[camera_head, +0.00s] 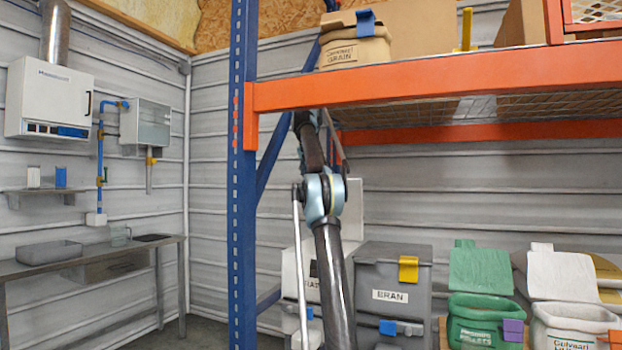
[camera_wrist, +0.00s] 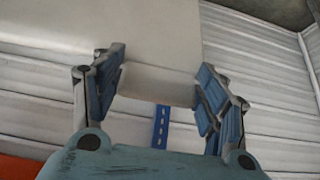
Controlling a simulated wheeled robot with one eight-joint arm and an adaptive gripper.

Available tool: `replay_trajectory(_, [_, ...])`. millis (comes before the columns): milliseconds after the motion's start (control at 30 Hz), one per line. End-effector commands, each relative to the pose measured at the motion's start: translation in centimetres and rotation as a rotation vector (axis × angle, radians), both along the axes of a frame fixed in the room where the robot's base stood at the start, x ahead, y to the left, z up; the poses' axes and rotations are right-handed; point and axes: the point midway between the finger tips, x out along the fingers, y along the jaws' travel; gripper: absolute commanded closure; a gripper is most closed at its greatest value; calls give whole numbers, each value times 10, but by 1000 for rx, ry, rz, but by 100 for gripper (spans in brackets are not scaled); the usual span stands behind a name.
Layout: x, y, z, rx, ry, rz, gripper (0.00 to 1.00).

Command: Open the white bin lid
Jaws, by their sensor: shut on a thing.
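The white bin (camera_head: 292,268) stands on the floor level under the orange shelf, partly hidden behind my arm in the head view. A white upright panel (camera_head: 354,208) rises behind my arm joint and looks like its raised lid. In the wrist view, a broad pale lid panel (camera_wrist: 152,40) fills the upper middle, and its edge lies between the two blue-padded fingers of my gripper (camera_wrist: 160,88). My gripper is shut on that edge.
A grey BRAN bin (camera_head: 390,272) with a yellow latch stands right beside the white one. Green (camera_head: 484,318) and white (camera_head: 570,322) open sacks are farther right. The orange shelf beam (camera_head: 430,87) and blue post (camera_head: 242,180) border my arm.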

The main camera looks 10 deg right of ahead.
Motion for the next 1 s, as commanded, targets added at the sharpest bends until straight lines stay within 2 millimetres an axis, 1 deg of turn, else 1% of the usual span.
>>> replay_trajectory(33, [1, -1, -2, 1, 2, -3, 76])
replay_trajectory(533, [1, 5, -2, 0, 4, 2, 76])
replay_trajectory(567, [1, 5, -2, 0, 4, 2, 29])
replay_trajectory(600, [1, 5, -2, 0, 4, 3, 20])
replay_trajectory(633, [1, 5, -2, 0, 4, 3, 13])
replay_trajectory(1000, [0, 7, 0, 0, 1, 5, 13])
